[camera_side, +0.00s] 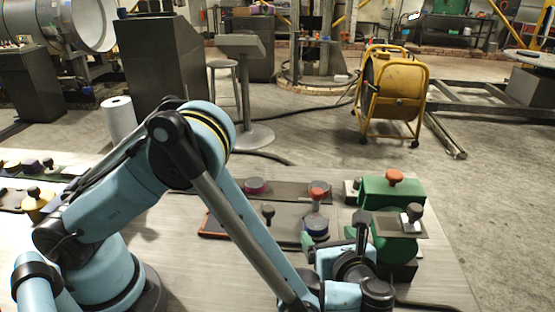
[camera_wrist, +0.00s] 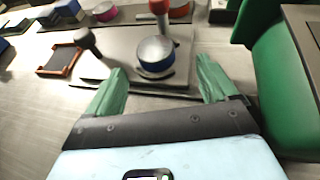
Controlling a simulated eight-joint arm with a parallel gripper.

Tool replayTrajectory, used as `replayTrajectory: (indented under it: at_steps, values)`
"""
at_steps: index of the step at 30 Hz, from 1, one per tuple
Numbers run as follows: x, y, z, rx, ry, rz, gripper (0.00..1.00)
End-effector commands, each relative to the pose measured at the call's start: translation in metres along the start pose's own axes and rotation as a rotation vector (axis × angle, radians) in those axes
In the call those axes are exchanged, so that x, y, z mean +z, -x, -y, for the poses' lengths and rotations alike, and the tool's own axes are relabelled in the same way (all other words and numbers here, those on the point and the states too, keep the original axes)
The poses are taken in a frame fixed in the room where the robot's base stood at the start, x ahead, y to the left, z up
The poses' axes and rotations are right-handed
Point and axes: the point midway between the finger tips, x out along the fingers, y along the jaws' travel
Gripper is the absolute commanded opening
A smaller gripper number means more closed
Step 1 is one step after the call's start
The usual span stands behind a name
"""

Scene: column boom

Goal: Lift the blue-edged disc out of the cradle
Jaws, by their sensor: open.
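The blue-edged disc (camera_side: 316,226) has a grey metallic top and sits low on a dark plate in the side view. In the wrist view the disc (camera_wrist: 156,55) lies ahead of my gripper, near the middle, with a dark holder under it; how the cradle grips it cannot be made out. My gripper (camera_wrist: 160,70) has two green fingers spread wide apart, with nothing between them. The disc shows beyond the gap between the fingertips. In the side view my arm reaches down at the front, close to the disc and beside the green housing.
A red-topped piece (camera_side: 318,190) stands just behind the disc, and a magenta disc (camera_side: 255,185) lies behind left. A black knob (camera_side: 268,212) rises left of the disc. A green housing (camera_side: 392,190) with a red knob stands close on the right. An orange-rimmed tray (camera_wrist: 58,62) lies left.

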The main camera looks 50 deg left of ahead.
Motion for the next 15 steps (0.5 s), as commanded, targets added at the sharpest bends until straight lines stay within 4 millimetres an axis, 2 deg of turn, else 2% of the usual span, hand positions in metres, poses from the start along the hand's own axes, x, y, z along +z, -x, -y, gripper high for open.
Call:
replayTrajectory:
  at_steps: [4,12,15]
  values:
    - [0.002,-0.012,-0.002,0.001,0.002,0.0,0.86]
    - [0.007,-0.048,-0.006,0.002,0.002,0.0,0.86]
    - [0.007,-0.053,-0.006,-0.001,0.001,0.0,0.86]
